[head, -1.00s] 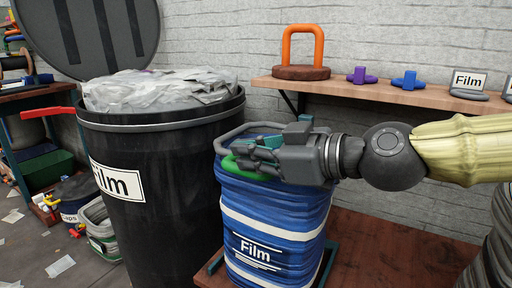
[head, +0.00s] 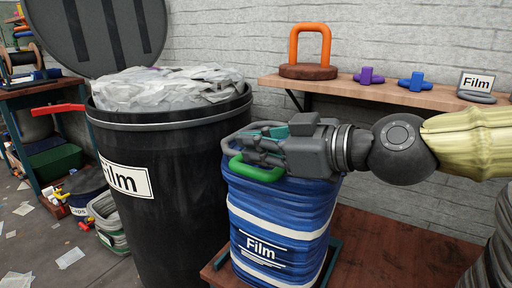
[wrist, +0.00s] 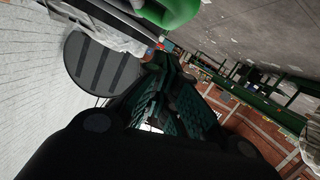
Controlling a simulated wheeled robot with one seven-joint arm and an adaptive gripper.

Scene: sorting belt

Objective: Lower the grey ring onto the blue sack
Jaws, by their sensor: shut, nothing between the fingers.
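The blue sack (head: 280,215), with white bands and a "Film" label, stands upright on a low brown platform. The grey ring (head: 234,138) lies around the sack's top rim, and its right part is hidden behind my gripper. A green handle (head: 256,171) is at the ring's near side; in the wrist view the green part (wrist: 172,10) shows at the top edge. My gripper (head: 240,147) is shut and empty, just above the ring and the sack's top, beside the green handle. Whether its fingers touch the ring I cannot tell.
A large black bin (head: 165,205) full of clear film stands close at the sack's left. A wooden shelf (head: 440,96) on the wall behind holds an orange-handled weight (head: 309,50), purple and blue knobs and a "Film" sign.

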